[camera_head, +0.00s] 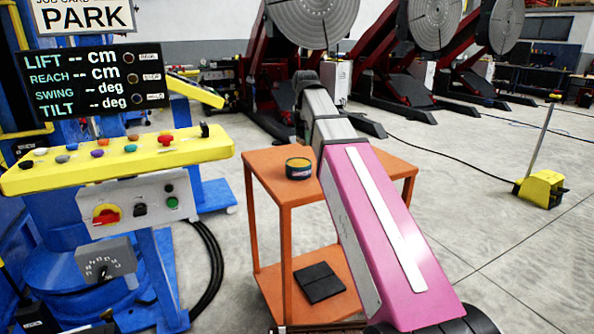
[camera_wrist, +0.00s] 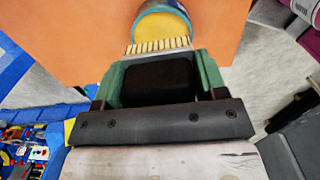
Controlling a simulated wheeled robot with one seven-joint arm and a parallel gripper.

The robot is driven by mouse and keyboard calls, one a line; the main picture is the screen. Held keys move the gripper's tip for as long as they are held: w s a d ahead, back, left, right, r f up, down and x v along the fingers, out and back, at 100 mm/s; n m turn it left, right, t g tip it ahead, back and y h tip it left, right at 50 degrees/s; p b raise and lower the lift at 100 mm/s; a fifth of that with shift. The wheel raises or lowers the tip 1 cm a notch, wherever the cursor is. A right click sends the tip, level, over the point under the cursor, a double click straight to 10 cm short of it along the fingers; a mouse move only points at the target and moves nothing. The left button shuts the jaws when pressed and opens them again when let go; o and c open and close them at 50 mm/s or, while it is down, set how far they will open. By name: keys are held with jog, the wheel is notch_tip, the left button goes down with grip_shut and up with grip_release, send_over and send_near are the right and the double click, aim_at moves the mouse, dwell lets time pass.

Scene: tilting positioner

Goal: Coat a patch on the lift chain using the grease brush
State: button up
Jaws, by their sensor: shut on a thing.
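In the wrist view my gripper (camera_wrist: 159,76) is shut on the grease brush (camera_wrist: 157,82), with its green fingers on either side of the dark brush body. The pale bristles (camera_wrist: 158,45) point toward a round tin of yellow grease (camera_wrist: 163,32). The bristles overlap the tin's near edge in the picture; I cannot tell whether they touch the grease. In the head view the tin (camera_head: 298,169) stands on the top of an orange table (camera_head: 265,160). My gripper and the brush are hidden behind my arm there. I cannot make out the lift chain in either view.
A yellow control panel (camera_head: 120,163) with coloured knobs stands left of the table, below a dark display (camera_head: 95,78). A black pad (camera_head: 319,282) lies on the lower shelf. A yellow pedal unit (camera_head: 541,188) stands on the right. Floor between is mostly clear.

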aim_at(298, 163)
jog(key=shift+a+f, duration=0.1)
jog(key=shift+f, duration=0.05)
dwell(0.3)
jog(key=shift+s+a+f, duration=0.15)
jog(key=shift+a+f, duration=0.2)
jog(key=shift+f, duration=0.6)
jog(key=shift+s+a+f, duration=0.1)
jog(key=shift+a+f, duration=0.25)
jog(key=shift+f, duration=0.6)
jog(key=shift+s+a+f, duration=0.15)
jog(key=shift+a+f, duration=0.2)
jog(key=shift+f, duration=0.6)
jog(key=shift+f, duration=0.55)
notch_tip(298, 163, up, 7)
dwell(1.1)
dwell(0.4)
